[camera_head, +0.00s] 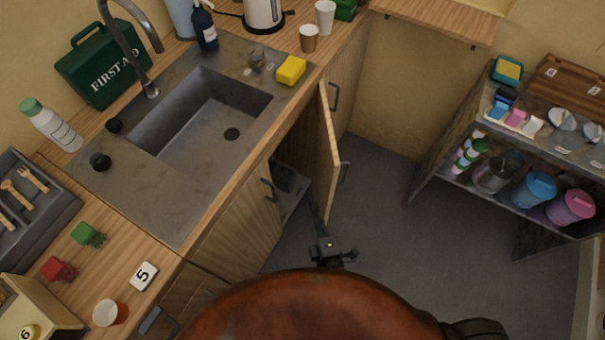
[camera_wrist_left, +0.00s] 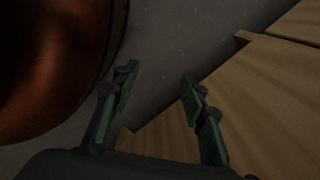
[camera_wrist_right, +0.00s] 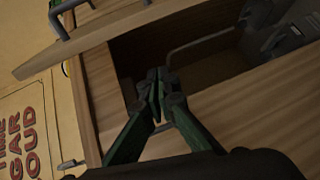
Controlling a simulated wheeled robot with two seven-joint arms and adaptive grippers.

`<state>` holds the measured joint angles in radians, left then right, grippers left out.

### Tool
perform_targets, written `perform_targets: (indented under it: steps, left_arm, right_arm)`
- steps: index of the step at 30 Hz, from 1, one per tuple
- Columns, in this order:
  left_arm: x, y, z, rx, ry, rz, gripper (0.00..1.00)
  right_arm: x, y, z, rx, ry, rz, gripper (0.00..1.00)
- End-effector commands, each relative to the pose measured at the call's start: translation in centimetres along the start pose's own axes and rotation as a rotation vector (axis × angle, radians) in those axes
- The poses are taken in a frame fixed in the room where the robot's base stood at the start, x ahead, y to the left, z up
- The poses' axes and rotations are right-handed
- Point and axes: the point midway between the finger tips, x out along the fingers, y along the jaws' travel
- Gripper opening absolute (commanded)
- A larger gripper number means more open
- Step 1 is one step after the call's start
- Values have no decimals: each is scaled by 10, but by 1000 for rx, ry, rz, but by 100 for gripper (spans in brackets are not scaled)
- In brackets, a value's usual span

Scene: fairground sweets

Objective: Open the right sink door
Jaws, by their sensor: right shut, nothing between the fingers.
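The right sink door (camera_head: 329,150) stands swung well out from the cabinet, with its bar handle (camera_head: 345,172) on its outer face.
The left sink door (camera_head: 238,222) is closed, with its handle (camera_head: 268,188) near the opening. The counter above holds the sink (camera_head: 200,118) and a yellow sponge (camera_head: 291,71). A shelf unit (camera_head: 430,165) stands at the right. The grey floor (camera_head: 385,220) between is clear.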

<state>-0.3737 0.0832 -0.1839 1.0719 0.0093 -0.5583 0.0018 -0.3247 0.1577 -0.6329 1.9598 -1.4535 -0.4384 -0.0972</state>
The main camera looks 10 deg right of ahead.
Motion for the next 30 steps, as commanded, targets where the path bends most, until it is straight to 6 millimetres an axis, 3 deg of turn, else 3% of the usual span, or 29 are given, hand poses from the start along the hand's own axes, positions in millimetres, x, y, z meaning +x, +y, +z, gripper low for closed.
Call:
perform_targets:
  steps: [1, 3, 6, 10, 24, 30]
  left_arm:
    - [16, 1, 6, -2, -16, 1, 40]
    - [21, 1, 7, -3, -22, 2, 40]
    - [25, 1, 7, -4, -28, 2, 40]
    - [25, 1, 7, -4, -28, 2, 40]
    - [31, 2, 22, 4, -28, 2, 40]
    - [31, 2, 22, 5, -25, 2, 40]
  right_arm:
    - [-3, 7, -5, -22, 4, 44, 0]
    - [-10, 30, -12, -51, 6, 103, 0]
    - [-17, 53, -17, -75, 5, 158, 0]
    - [-16, 67, -19, -86, 3, 186, 0]
    - [58, 82, -20, -87, 3, 187, 0]
    - [75, 83, -20, -86, 3, 184, 0]
